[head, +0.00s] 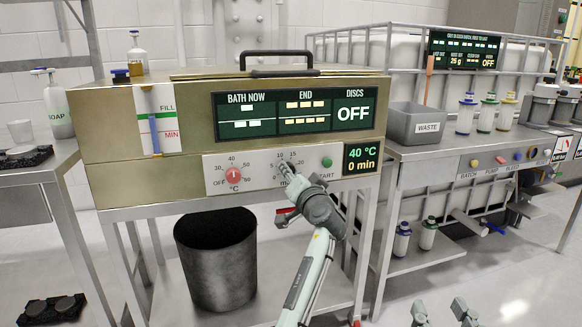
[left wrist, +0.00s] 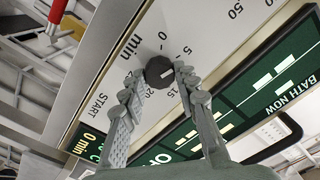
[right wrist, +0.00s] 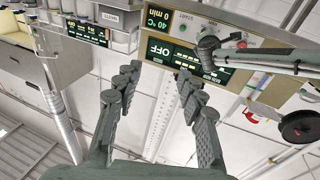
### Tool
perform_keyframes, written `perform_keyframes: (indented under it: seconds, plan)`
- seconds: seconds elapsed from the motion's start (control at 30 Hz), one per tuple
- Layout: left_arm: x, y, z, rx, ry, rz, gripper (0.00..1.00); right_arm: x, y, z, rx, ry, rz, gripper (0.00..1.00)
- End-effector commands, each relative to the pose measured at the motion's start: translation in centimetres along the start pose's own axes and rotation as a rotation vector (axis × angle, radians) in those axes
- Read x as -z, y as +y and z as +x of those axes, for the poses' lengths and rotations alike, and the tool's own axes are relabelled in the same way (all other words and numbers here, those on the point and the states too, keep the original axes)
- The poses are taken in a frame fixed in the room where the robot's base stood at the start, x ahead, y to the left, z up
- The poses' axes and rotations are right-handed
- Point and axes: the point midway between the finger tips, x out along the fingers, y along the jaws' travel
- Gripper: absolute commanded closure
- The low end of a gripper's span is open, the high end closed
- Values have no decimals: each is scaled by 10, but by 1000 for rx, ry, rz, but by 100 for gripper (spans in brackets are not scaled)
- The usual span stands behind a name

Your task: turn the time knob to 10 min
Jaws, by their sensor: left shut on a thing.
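The time knob (left wrist: 159,72) is a small dark round knob on the white control panel (head: 254,188). In the left wrist view its dial figures, 15 and 20 among them, show around it; its pointer is too small to read. My left gripper (left wrist: 160,74) has a finger on each side of the knob and is shut on it. In the head view this gripper (head: 290,178) largely hides the knob. The small display (head: 361,158) reads 40 °C and 0 min. My right gripper (right wrist: 156,78) is open and empty, and its fingertips show at the bottom of the head view (head: 442,312).
A red temperature knob (head: 233,175) sits left on the panel and a green start button (head: 327,162) right. The bath's large screen (head: 294,111) shows OFF under DISCS. A grey waste bin (head: 416,123) and several bottles stand on the right bench. A black bucket (head: 216,262) stands below.

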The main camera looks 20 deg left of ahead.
Motion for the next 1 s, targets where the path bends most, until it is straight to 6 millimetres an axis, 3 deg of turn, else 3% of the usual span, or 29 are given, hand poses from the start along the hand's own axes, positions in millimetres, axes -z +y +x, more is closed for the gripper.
perform_keyframes:
  seconds: [0.13, 0.27, 0.5, 0.63, 0.83, 1.0]
  plan:
    - [2, -1, 0, -1, -2, 142, 99, -46, 24, -9, -45, -251, -39, 60]
    - [1, -1, 0, -1, -3, 266, 99, -89, 48, -30, -95, -482, -65, 60]
    - [1, -1, 0, -1, -2, 482, 99, -147, 92, -99, -198, -903, -87, 60]
    - [1, -1, 0, -1, -2, 583, 99, -164, 111, -144, -256, -1107, -85, 60]
    - [0, 0, 0, -2, -2, 711, 99, -172, 130, -208, -334, -1364, -69, 60]
    - [-1, 1, 0, -2, -3, 784, 99, -187, 132, -209, -333, -1395, -61, 60]
